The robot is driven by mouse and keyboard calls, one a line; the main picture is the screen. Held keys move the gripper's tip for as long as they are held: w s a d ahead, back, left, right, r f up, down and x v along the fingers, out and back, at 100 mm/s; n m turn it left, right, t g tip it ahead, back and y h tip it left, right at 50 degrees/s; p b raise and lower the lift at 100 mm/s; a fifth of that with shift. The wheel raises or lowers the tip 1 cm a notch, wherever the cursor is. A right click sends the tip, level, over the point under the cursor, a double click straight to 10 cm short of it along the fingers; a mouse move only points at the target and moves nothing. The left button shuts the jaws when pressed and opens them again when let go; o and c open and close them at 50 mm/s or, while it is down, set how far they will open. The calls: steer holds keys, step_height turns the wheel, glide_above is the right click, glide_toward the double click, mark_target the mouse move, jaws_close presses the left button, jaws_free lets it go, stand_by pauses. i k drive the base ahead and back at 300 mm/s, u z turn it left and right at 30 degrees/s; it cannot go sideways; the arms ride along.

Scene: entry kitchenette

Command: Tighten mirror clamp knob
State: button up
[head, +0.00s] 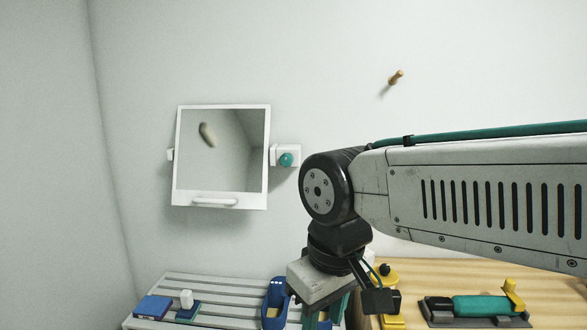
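A square mirror (222,150) in a white frame hangs on the wall, left of centre, with a white handle (215,202) along its lower edge. A white clamp bracket (277,155) sits at its right side and carries a round teal knob (286,160). The knob is in clear view; how tight it is cannot be seen. My gripper (318,322) points down at the bottom edge, below and right of the knob and well apart from it. Its fingertips are cut off by the frame, so its opening and any contents are hidden.
A white slatted bench (222,283) below the mirror holds a blue book-like block (153,306) and a blue holder (274,304). A wooden table (460,275) at right bears a teal cylinder (480,306) in a dark cradle. A wooden peg (396,77) juts from the wall.

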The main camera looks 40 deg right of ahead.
mark_target(286, 160)
steer(key=z, duration=0.5)
steer(key=k, duration=0.1)
steer(key=u, duration=1.2)
steer(key=i, duration=0.5)
steer(key=z, duration=2)
